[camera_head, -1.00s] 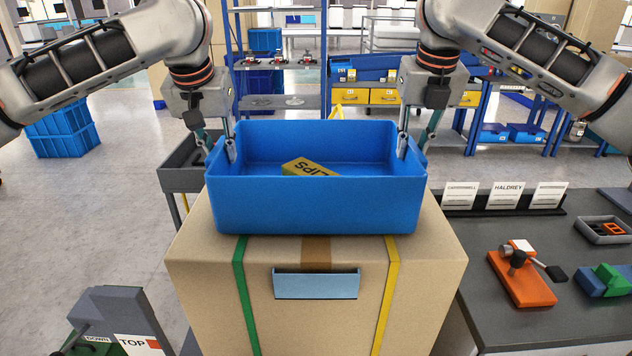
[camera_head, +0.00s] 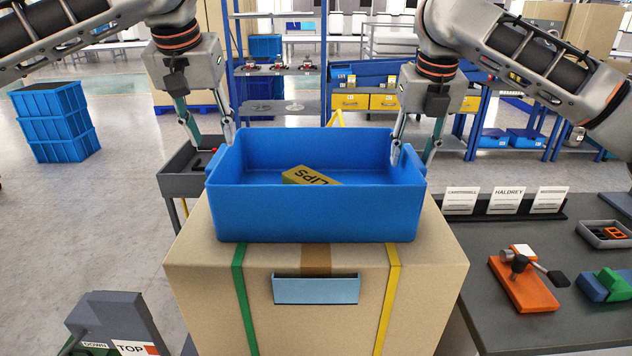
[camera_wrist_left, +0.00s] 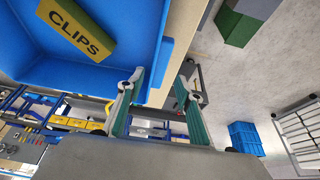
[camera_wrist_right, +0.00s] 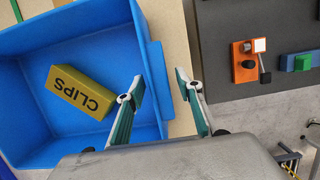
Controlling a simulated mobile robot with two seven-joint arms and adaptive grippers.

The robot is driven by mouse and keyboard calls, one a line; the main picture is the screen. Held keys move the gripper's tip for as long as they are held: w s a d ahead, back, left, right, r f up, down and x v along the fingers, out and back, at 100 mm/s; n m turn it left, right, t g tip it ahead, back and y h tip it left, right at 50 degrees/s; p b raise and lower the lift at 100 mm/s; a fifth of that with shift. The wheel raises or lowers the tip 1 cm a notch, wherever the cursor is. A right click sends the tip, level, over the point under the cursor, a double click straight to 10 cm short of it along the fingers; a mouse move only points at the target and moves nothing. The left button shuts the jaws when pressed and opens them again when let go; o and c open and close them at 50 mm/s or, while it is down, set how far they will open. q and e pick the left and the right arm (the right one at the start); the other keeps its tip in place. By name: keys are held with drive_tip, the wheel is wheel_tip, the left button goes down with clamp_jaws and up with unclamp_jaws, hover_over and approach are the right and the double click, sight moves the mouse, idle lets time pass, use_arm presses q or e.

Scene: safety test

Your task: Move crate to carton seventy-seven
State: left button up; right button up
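The blue crate (camera_head: 318,215) sits upright on a brown carton (camera_head: 430,275). A yellow box marked CLIPS lies in the crate; it shows in the left wrist view (camera_wrist_left: 75,30) and right wrist view (camera_wrist_right: 80,92). The carton has a green strap, a yellow strap and a blue label holder (camera_head: 316,289); I see no number on it. My left gripper (camera_head: 209,142) is open and empty at the crate's left end, around wall height. My right gripper (camera_head: 414,155) is open, one finger inside the right wall and the other outside. Wall contact is unclear.
A grey bench (camera_head: 540,240) at right carries an orange fixture (camera_head: 523,283), a green-blue block and label cards. A grey tray cart (camera_head: 185,178) stands behind left. Stacked blue bins (camera_head: 55,122) stand far left. A grey stand marked TOP (camera_head: 120,320) is front left.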

drive_tip(key=shift+r, duration=0.1)
use_arm(q)
drive_tip(key=v, duration=0.4)
drive_tip(key=shift+s+r, duration=0.15)
drive_tip(key=shift+r, duration=0.25)
use_arm(e)
drive_tip(key=v, duration=1.1)
drive_tip(key=shift+s+r, duration=0.2)
drive_tip(key=shift+r, duration=0.2)
use_arm(q)
drive_tip(key=shift+d, duration=0.1)
